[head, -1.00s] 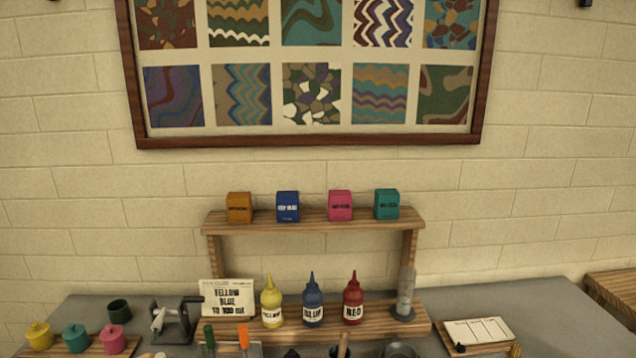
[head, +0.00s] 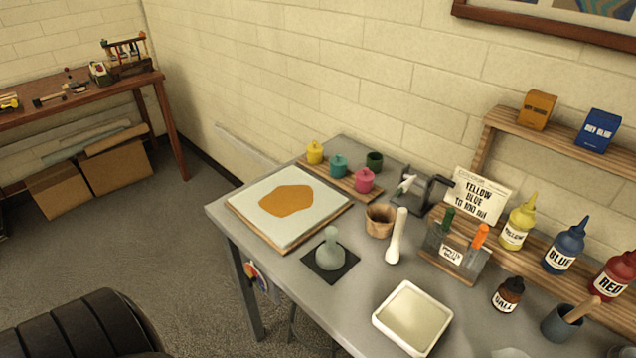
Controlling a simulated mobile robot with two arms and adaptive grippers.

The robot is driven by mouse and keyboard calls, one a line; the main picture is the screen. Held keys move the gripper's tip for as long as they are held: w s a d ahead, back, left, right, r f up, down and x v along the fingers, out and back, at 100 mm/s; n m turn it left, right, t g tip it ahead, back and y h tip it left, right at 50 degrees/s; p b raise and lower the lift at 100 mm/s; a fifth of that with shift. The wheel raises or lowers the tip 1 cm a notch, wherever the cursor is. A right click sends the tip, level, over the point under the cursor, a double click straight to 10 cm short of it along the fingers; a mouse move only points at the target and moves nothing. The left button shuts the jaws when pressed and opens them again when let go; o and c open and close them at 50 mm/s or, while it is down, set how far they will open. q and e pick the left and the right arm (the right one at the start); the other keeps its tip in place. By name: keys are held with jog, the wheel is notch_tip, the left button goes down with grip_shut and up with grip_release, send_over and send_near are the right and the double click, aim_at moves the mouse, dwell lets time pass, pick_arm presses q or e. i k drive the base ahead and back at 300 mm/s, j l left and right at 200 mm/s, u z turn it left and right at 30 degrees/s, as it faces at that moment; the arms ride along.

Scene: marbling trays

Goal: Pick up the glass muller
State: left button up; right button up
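The glass muller (head: 330,249) is a pale grey-green glass piece with a wide round base and a narrow neck with a knob on top. It stands upright on a small dark square mat (head: 331,262) near the front edge of the grey table (head: 365,285). Nothing touches it except the mat. Neither of my grippers is in the head view.
Behind the muller lies a pale slab (head: 253,215) with an orange patch. To its right stand a wooden cup (head: 380,221), a white pestle-like tool (head: 396,238) and a white tray (head: 412,318). A black padded seat (head: 80,326) is at bottom left.

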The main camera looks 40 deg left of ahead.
aim_at(330, 256)
jog(key=u, duration=1.05)
